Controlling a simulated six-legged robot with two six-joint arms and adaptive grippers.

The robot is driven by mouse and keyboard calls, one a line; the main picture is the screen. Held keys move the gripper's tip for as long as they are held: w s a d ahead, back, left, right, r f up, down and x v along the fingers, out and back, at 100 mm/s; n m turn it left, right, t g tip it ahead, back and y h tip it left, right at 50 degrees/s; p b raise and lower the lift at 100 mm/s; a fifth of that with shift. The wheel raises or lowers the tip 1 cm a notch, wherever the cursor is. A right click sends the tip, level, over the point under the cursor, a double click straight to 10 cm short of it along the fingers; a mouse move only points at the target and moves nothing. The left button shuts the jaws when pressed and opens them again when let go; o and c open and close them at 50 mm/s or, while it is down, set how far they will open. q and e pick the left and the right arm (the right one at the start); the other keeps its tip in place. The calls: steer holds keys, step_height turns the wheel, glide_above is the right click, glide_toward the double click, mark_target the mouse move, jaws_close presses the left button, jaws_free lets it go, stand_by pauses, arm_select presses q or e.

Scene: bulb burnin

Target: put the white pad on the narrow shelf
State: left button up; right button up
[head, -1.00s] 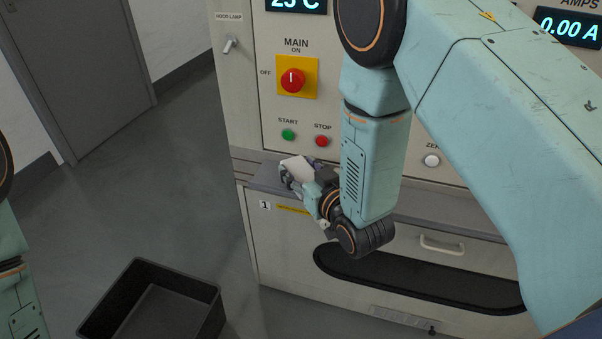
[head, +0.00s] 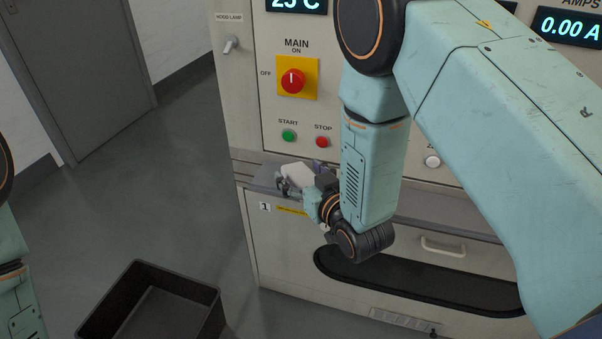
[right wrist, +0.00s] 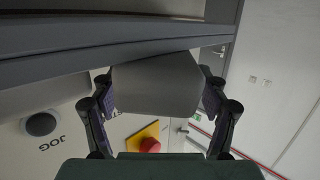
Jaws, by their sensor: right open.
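The white pad (head: 298,172) is at the left end of the narrow grey shelf (head: 262,181), below the START and STOP buttons. In the right wrist view the pad (right wrist: 156,86) is between my right gripper's fingers (right wrist: 158,95), against the grey shelf edge (right wrist: 100,38). My right gripper (head: 291,183) is open around the pad, with a finger on each side. I cannot tell whether the fingers still touch it or whether its whole underside rests on the shelf. My left gripper is out of view; only part of the left arm shows at the left edge.
The panel above the shelf carries a red main switch (head: 292,81), a green button (head: 288,135) and a red button (head: 322,142). A drawer handle (head: 442,246) is below the shelf. A black open bin (head: 205,318) stands on the floor at lower left.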

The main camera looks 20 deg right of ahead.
steer(key=shift+r+p, duration=0.35)
steer(key=shift+r, duration=0.2)
steer(key=p+v, duration=0.2)
steer(key=v, duration=1)
steer(key=s+d+f+m+g+h, duration=0.1)
steer(key=s+f+g, duration=0.25)
steer(key=f, duration=0.35)
steer(key=s+d+f+g+h, duration=0.1)
steer(key=s+d+f+g, duration=0.15)
steer(key=s+f, duration=0.3)
steer(key=s+f+g, duration=0.3)
steer(key=s, duration=0.3)
steer(key=s+f+m+g, duration=0.1)
steer(key=s+f+g, duration=0.2)
steer(key=s, duration=0.3)
steer(key=s+d+f+g, duration=0.1)
steer(key=s+f+g, duration=0.2)
steer(key=s, duration=0.2)
steer(key=shift+s+m+g+h, duration=0.3)
steer(key=shift+s+h, duration=0.1)
